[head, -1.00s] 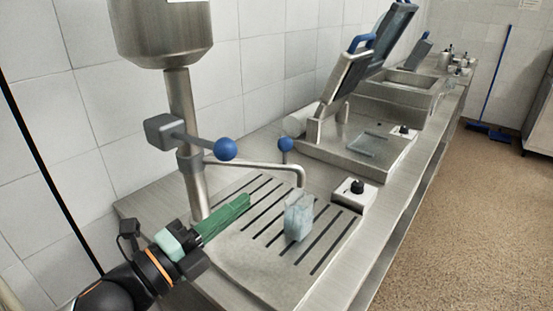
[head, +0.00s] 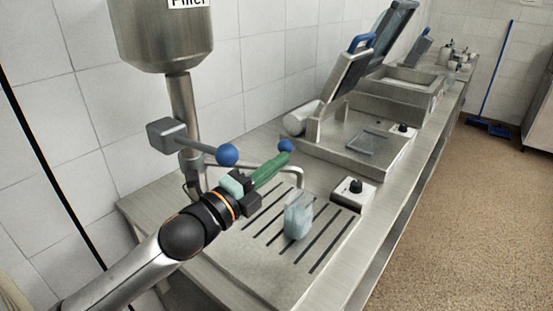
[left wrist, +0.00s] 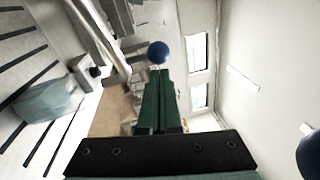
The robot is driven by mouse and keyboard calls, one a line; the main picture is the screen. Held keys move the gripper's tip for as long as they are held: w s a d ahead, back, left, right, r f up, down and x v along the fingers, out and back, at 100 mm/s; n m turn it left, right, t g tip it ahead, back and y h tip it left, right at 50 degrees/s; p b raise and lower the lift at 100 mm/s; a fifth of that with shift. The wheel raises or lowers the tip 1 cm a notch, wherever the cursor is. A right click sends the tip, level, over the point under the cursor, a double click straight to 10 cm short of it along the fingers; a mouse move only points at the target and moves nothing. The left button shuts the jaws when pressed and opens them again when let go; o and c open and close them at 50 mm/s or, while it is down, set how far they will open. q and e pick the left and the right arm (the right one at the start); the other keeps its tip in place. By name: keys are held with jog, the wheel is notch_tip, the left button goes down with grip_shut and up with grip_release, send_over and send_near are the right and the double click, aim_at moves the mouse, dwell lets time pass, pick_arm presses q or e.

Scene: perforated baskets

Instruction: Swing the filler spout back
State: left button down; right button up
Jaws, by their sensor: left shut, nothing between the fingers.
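The filler spout (head: 298,169) is a thin steel tube reaching right from the filler column, bent down at its end. A blue ball knob (head: 286,145) stands on it; this knob also shows in the left wrist view (left wrist: 158,52). My left gripper (head: 284,158), with green fingers, is shut and empty. Its fingertips are right by the spout knob; I cannot tell whether they touch it. The fingers and wrist hide much of the spout's tube. In the left wrist view the fingertips (left wrist: 158,74) point at the knob. My right gripper is not in view.
A second blue knob (head: 228,154) on the filler's lever is close to my left wrist. A pale blue pouch (head: 298,215) stands on the slotted tray (head: 262,262) below the spout. A control box (head: 354,194) is to the right. Sealing machines stand behind.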

pick_arm(q)
jog(key=shift+w+d, duration=0.1)
jog(key=shift+w, duration=0.25)
